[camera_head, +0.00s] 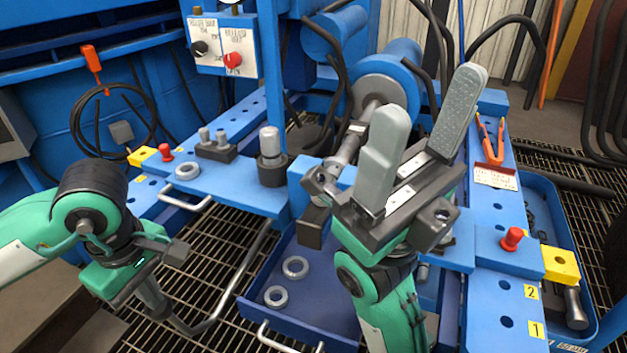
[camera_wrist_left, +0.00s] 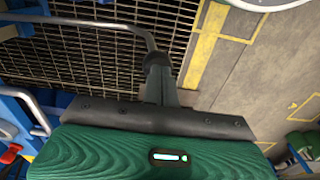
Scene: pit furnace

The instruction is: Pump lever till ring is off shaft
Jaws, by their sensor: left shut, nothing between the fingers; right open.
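The lever is a bent grey metal rod (camera_head: 236,288). Its dark grip lies at my left gripper's fingers; it also shows in the left wrist view (camera_wrist_left: 105,22). My left gripper (camera_head: 150,298) is shut and empty, its fingers (camera_wrist_left: 160,85) overlapping the grip's end in view; I cannot tell if they touch. The grey shaft (camera_head: 346,150) runs from a round blue press head down toward a clamp, partly hidden behind my right gripper. I cannot make out clearly a ring on it. My right gripper (camera_head: 432,100) is open and empty, in front of the shaft, fingers pointing up.
A blue tray (camera_head: 330,340) below the shaft holds two loose metal rings (camera_head: 295,267). A control box (camera_head: 222,47) with black and red knobs stands at the upper left. Blue perforated rails (camera_head: 505,290) flank the grated floor. Red-handled pliers (camera_head: 490,140) lie at right.

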